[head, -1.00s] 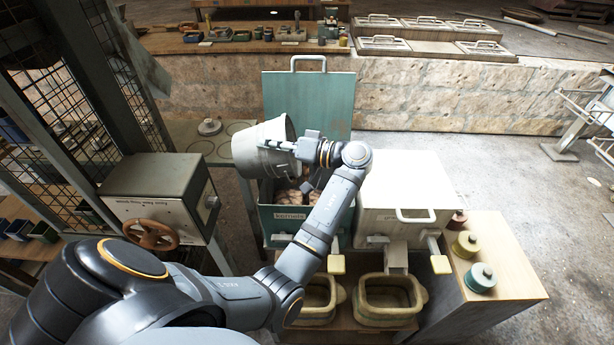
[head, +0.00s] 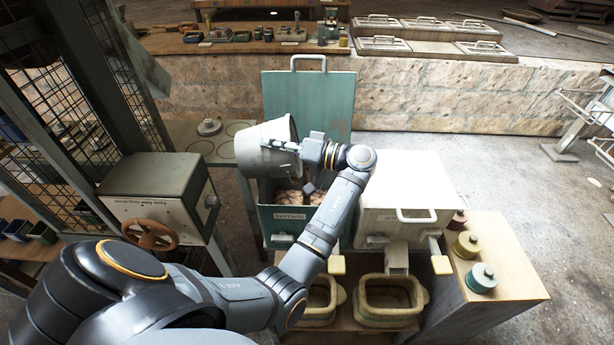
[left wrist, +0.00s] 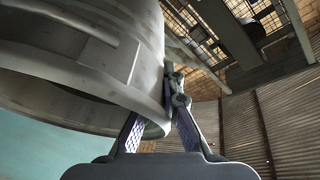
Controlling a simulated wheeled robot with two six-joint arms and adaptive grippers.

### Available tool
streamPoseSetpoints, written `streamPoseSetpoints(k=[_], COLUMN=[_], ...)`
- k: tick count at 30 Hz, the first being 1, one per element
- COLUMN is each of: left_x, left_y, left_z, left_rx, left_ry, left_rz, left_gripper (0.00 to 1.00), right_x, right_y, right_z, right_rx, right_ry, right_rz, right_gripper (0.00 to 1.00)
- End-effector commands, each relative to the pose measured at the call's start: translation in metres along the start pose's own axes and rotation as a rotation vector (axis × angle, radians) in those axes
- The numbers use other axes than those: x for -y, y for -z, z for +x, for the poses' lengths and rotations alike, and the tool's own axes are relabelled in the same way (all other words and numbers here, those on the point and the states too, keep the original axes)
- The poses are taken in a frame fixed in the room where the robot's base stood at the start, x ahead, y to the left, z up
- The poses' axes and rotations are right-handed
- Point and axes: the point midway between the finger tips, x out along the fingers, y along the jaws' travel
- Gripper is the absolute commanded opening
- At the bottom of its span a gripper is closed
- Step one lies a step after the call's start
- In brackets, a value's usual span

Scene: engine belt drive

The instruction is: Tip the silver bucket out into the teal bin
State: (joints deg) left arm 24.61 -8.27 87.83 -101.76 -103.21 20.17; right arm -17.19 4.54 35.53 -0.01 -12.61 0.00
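The silver bucket (head: 262,150) is tilted on its side above the teal bin (head: 272,228), its wider end toward the right. My left gripper (head: 292,147) is shut on the bucket's rim. In the left wrist view, the bucket (left wrist: 75,60) fills the upper left and its rim passes between the fingers of my left gripper (left wrist: 160,118). The teal bin's lid (head: 335,100) stands upright and open behind. Brownish, rounded contents (head: 288,197) show inside the bin, partly hidden by the bucket and arm. The inside of the bucket is mostly hidden. My right gripper is not in view.
A closed cream bin (head: 400,185) stands right of the teal one. Two tan basins (head: 390,298) sit below in front. A grey box with a handwheel (head: 150,233) is at the left. Several coloured weights, one teal (head: 481,278), stand on the right bench.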

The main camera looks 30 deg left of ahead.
Motion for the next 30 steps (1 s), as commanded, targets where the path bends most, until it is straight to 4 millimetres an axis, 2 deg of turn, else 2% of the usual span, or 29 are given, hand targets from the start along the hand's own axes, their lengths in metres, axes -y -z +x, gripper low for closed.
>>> streamPoseSetpoints(k=[30], left_x=[-0.0004], left_y=[0.0039], left_z=[-0.0073], left_rx=[-0.031], left_ry=[0.042], left_rz=[0.015], left_gripper=[0.00], right_x=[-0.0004], right_y=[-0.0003], right_z=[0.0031], right_rx=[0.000], right_ry=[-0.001], right_rz=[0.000], right_gripper=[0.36])
